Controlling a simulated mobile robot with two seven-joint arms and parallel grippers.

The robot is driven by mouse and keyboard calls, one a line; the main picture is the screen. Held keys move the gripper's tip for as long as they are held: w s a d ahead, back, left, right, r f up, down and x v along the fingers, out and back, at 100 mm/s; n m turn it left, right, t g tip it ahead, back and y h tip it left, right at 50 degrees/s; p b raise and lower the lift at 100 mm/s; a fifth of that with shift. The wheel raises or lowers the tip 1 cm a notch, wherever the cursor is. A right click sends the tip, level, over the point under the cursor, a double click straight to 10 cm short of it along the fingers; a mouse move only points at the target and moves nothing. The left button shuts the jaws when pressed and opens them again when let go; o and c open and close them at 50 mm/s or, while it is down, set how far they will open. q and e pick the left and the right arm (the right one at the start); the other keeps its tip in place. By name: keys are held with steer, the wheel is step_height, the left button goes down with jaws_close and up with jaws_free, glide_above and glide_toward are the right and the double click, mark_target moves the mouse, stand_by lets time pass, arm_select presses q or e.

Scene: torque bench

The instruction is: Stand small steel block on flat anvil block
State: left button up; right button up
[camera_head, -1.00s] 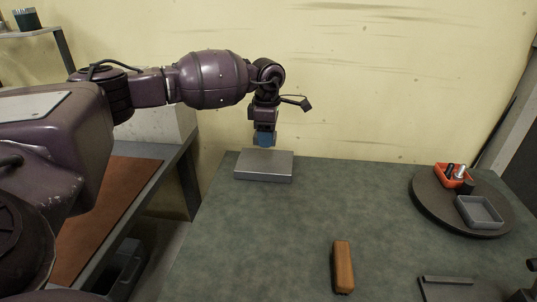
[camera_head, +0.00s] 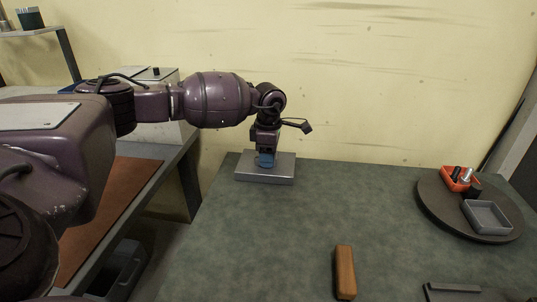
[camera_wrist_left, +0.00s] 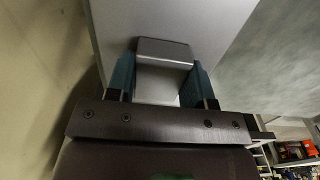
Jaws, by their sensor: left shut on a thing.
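The flat anvil block (camera_head: 281,172) is a grey metal slab lying at the far left of the green bench. My left gripper (camera_head: 266,161) points down over it, with its blue fingers very low at the slab. In the left wrist view, my left gripper (camera_wrist_left: 161,82) is shut on the small steel block (camera_wrist_left: 164,50), a plain grey block between the two blue fingers. The anvil block (camera_wrist_left: 216,22) fills the background behind it there. I cannot tell whether the steel block touches the anvil. In the head view the steel block is hidden by the gripper. My right gripper is out of view.
A brown wooden block (camera_head: 345,271) lies at the bench's front middle. A dark round turntable (camera_head: 434,206) at the right carries a red bin (camera_head: 449,184) with bolts and a grey tray (camera_head: 487,215). A dark metal piece (camera_head: 452,288) lies front right. The bench middle is clear.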

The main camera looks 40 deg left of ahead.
arm_select(q)
steer(key=o, duration=1.2)
steer(key=shift+o, duration=0.2)
step_height(320, 180, up, 12)
steer(key=p, duration=0.2)
steer(key=shift+r, duration=0.15)
